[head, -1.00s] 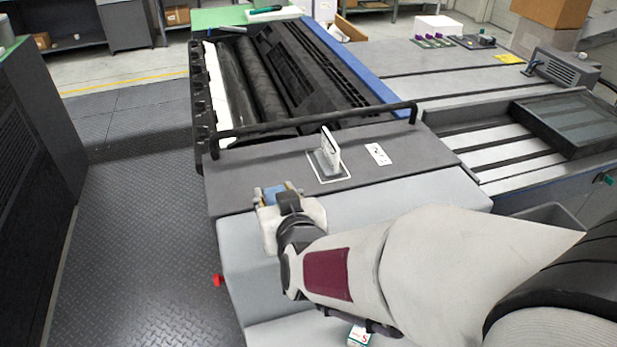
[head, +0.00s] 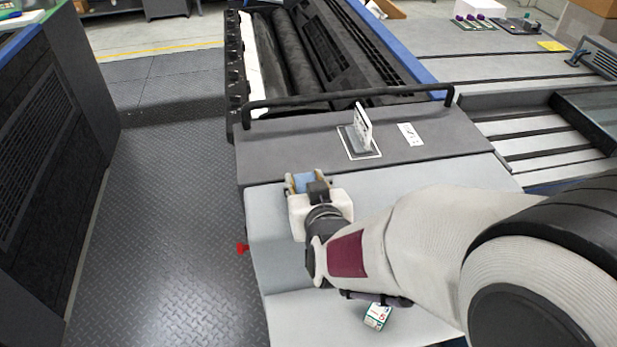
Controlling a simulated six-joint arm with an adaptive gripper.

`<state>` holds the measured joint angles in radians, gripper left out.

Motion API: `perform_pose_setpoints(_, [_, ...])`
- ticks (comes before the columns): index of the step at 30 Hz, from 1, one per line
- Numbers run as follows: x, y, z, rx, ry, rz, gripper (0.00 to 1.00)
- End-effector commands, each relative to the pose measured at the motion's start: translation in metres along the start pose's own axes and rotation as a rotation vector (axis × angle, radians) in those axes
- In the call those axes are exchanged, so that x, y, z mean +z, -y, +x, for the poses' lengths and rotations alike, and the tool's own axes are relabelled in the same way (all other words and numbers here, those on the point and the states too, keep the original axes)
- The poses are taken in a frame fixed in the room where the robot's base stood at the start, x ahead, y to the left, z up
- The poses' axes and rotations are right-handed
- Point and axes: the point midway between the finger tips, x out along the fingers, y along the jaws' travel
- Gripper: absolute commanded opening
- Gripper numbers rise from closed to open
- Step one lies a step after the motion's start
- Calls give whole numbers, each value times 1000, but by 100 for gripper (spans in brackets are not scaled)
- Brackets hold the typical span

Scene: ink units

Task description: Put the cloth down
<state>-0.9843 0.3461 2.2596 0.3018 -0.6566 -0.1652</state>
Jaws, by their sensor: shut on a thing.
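The blue cloth (head: 312,181) shows as a small folded patch between the fingers of my gripper (head: 309,184) in the head view. My gripper is shut on it, over the light grey front cover of the machine, just short of the dark grey ledge. Most of the cloth is hidden by the gripper body, and I cannot tell whether it touches the surface below.
A small upright panel on a stand (head: 362,130) and a white label (head: 410,134) sit on the dark ledge. A black rail (head: 345,97) runs behind them. A small white-green box (head: 377,316) lies below my arm. A red knob (head: 242,248) sticks out at left.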

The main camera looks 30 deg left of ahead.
Motion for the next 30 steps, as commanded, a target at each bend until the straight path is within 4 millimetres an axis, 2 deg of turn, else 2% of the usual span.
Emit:
perform_pose_setpoints(10, [2,0,1,0,0,0,19])
perform_pose_setpoints(11, [3,0,1,0,0,0,36])
perform_pose_setpoints(12, [2,0,1,0,-1,0,47])
perform_pose_setpoints(13, [2,0,1,0,-1,0,51])
perform_pose_setpoints(30, [-1,0,-3,-1,0,0,51])
